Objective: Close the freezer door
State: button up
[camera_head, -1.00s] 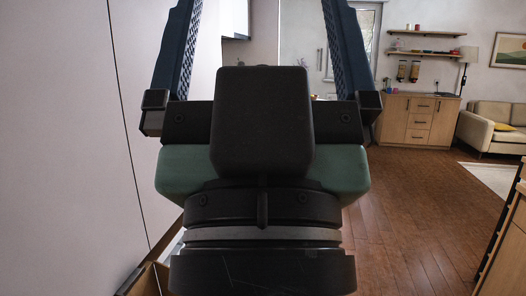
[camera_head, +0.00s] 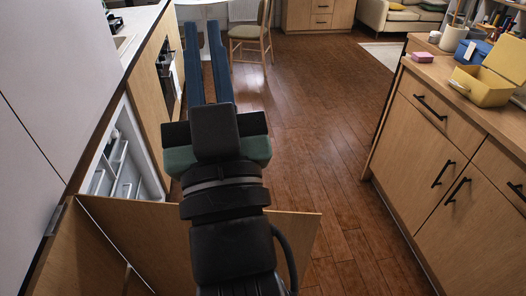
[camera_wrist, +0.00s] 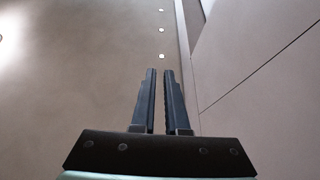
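The freezer door (camera_head: 150,235) is a wood-coloured panel standing open at the lower left. It juts out to the right across the aisle, partly hidden behind my arm. The freezer (camera_head: 125,160) shows its white inside with shelves or bins beside the door's hinge side. My gripper (camera_head: 202,25) points forward beyond the door, above the floor, and is not seen touching the door. In the wrist view my gripper (camera_wrist: 160,72) has its two fingers close together with a narrow gap and nothing between them.
A wooden counter with drawers (camera_head: 440,130) stands on the right, with a yellow box (camera_head: 482,88) on top. A tall pale cabinet (camera_head: 50,90) and an oven (camera_head: 166,75) line the left. A chair (camera_head: 250,35) stands ahead. The wooden floor (camera_head: 330,130) between is clear.

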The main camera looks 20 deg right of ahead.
jog(key=d+f+b, duration=0.1)
jog(key=f, duration=0.5)
jog(key=d+f+g+h+b, duration=0.1)
jog(key=f+b, duration=0.1)
jog(key=f, duration=0.4)
jog(key=d+f+m+g+b, duration=0.1)
jog(key=d+f+b, duration=0.1)
jog(key=f, duration=0.3)
jog(key=shift+s+f+h, duration=0.15)
jog(key=shift+f+h, duration=0.15)
jog(key=shift+f, duration=0.1)
grip_shut()
jog(key=m+g+h+b, duration=0.25)
jog(key=g+b, duration=0.35)
jog(key=b, duration=0.7)
send_near(294, 240)
jog(key=b+x, duration=0.2)
jog(key=x, duration=0.4)
jog(key=shift+w+d+b, duration=0.2)
jog(key=shift+w+b, duration=0.1)
jog(key=shift+w, duration=0.05)
